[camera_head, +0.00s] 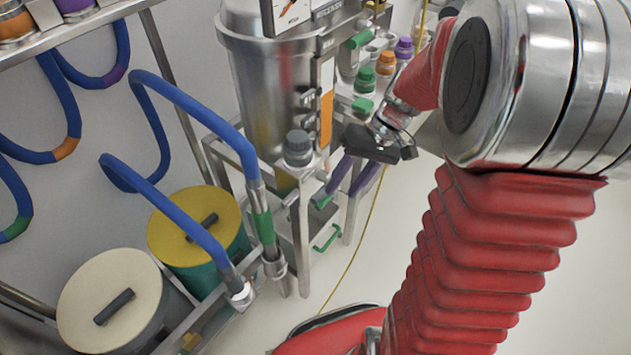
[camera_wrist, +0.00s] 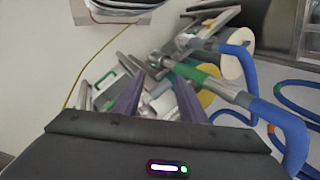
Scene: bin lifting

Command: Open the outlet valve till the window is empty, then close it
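A steel tank (camera_head: 262,95) stands at the upper middle of the head view. Its upright window (camera_head: 326,112) shows orange in its lower part and pale above. A green handle (camera_head: 327,238) sits low on the frame under the tank; I cannot tell for sure that it is the outlet valve's. My gripper (camera_head: 342,192) is beside the tank, its two purple fingers pointing down towards the frame. In the wrist view the fingers (camera_wrist: 160,80) are apart with nothing clearly held between them. Pale fittings show beyond them. Whether the fingers touch anything cannot be told.
A yellow-lidded drum (camera_head: 180,225) and a cream-lidded drum (camera_head: 105,290) stand at left. A blue hose (camera_head: 190,100) with a green-banded coupling (camera_head: 263,225) runs close to the frame. Capped bottles (camera_head: 386,63) stand behind. A thin yellow cable crosses the floor, otherwise clear at right.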

